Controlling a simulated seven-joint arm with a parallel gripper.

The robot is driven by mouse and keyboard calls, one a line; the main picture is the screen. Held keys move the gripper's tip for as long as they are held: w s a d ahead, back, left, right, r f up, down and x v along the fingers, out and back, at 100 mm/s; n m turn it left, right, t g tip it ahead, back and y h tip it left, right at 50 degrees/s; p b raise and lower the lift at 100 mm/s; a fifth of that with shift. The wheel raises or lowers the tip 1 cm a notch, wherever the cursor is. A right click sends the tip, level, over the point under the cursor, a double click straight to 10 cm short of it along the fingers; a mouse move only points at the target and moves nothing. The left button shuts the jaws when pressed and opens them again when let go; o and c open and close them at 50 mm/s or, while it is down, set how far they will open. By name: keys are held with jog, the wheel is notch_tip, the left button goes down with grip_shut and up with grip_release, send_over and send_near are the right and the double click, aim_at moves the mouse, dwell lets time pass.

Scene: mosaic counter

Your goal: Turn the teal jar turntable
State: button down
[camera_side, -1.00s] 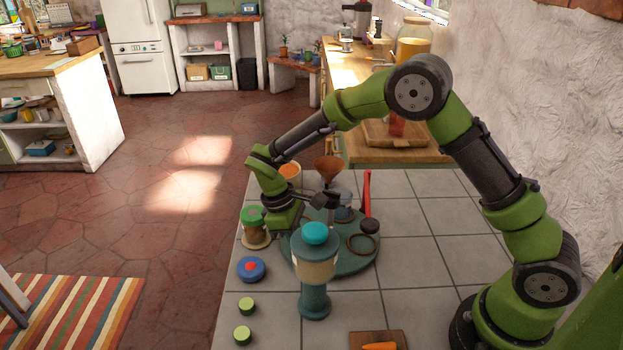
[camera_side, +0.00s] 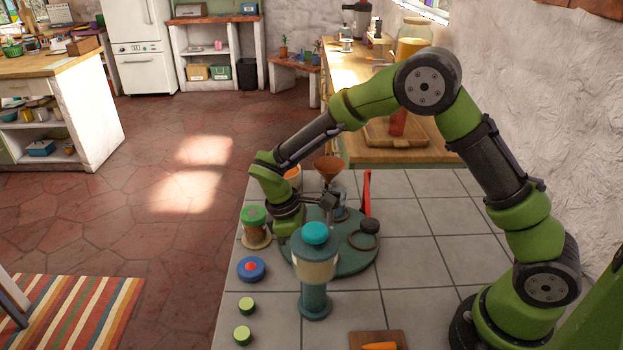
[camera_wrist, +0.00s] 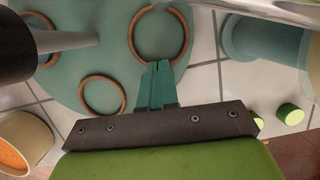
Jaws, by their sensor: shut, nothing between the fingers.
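The teal turntable (camera_side: 350,262) is a flat round disc on the tiled counter, partly hidden behind a teal-topped grinder-like jar (camera_side: 314,270). It fills the upper left of the wrist view (camera_wrist: 85,75) and carries several copper rings (camera_wrist: 102,97). My gripper (camera_wrist: 155,75) is shut and empty, its teal fingers side by side. In the wrist view the fingertips overlap the disc's edge beside the larger ring (camera_wrist: 186,42). In the side view my gripper is low at the disc's left edge, and its fingertips are hard to make out. I cannot tell whether they touch the disc.
A brown funnel (camera_side: 327,168) stands behind.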

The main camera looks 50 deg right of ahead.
jog(key=shift+s+n, duration=0.35)
jog(key=shift+n, duration=0.05)
dwell(1.1)
dwell(0.3)
jog(key=v, duration=0.9)
jog(key=c, duration=1.7)
grip_release()
jog(key=shift+w+d+r, duration=0.15)
jog(key=shift+w+r, duration=0.1)
jog(key=o, duration=0.7)
jog(key=shift+m+h, duration=0.6)
jog(key=shift+h, duration=0.1)
jog(key=w+d+r, duration=0.5)
jog(key=shift+r, duration=0.25)
jog(key=shift+o, duration=0.3)
notch_tip(320, 180, up, 6)
jog(key=d, duration=0.2)
jog(key=shift+w+d+m, duration=0.3)
jog(key=shift+w+m, duration=0.1)
notch_tip(320, 180, up, 5)
jog(key=g+y, duration=0.1)
send_near(330, 192)
jog(key=x, duration=0.9)
jog(key=shift+f, duration=0.1)
